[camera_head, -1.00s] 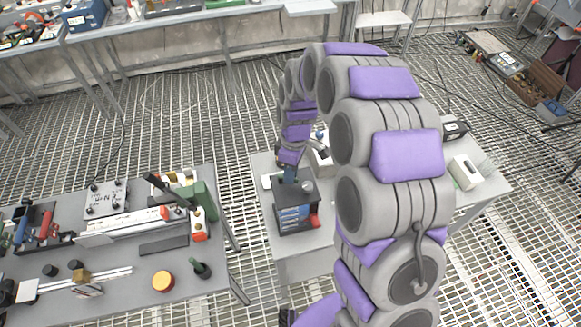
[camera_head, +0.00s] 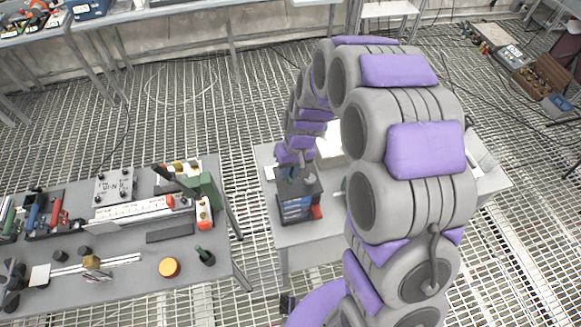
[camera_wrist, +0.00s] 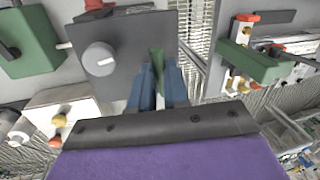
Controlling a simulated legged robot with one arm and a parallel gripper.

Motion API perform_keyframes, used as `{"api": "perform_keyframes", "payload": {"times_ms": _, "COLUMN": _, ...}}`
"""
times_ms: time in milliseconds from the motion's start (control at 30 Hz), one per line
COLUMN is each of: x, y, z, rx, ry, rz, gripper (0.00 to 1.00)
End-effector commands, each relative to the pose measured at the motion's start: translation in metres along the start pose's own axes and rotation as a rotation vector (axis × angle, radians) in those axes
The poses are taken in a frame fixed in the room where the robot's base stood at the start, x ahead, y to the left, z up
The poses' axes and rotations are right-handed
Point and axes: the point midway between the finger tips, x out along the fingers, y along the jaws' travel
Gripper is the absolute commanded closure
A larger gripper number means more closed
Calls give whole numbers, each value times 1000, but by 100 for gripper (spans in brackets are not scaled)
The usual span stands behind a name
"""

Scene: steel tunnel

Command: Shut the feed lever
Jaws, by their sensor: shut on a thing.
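A dark grey box (camera_head: 297,197) with blue fronts and a red part at its side stands on the small grey table. In the wrist view the box (camera_wrist: 125,40) shows a round grey knob (camera_wrist: 98,58) on its face. A narrow green piece (camera_wrist: 157,60), which looks like the feed lever, stands at the box's right part. My gripper (camera_wrist: 159,82) has its blue fingers around this green piece and is shut on it. In the head view my gripper (camera_head: 290,172) is at the box's top; the lever is not clear there.
The small table (camera_head: 320,255) also bears a white box (camera_head: 330,148), partly hidden by my arm. A workbench (camera_head: 120,300) with tools, a green clamp-like device (camera_head: 205,192) and a yellow-red button (camera_head: 169,267) stands to the left. Open grating floor lies between and behind.

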Motion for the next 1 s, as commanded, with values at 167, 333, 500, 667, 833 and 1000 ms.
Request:
{"api": "perform_keyframes", "payload": {"times_ms": 167, "x": -1, "y": -2, "z": -1, "rx": 73, "ry": 20, "rz": 1, "gripper": 100}}
{"api": "perform_keyframes", "payload": {"times_ms": 333, "x": -1, "y": -3, "z": -1, "rx": 110, "ry": 29, "rz": 1, "gripper": 100}}
{"api": "perform_keyframes", "payload": {"times_ms": 500, "x": 0, "y": -4, "z": -1, "rx": 121, "ry": 31, "rz": 1, "gripper": 100}}
{"api": "perform_keyframes", "payload": {"times_ms": 667, "x": 0, "y": -4, "z": -1, "rx": 123, "ry": 31, "rz": 1, "gripper": 100}}
{"api": "perform_keyframes", "payload": {"times_ms": 833, "x": 0, "y": -4, "z": -1, "rx": 123, "ry": 30, "rz": 1, "gripper": 83}}
{"api": "perform_keyframes", "payload": {"times_ms": 1000, "x": 0, "y": -4, "z": 0, "rx": 122, "ry": 28, "rz": 1, "gripper": 67}}
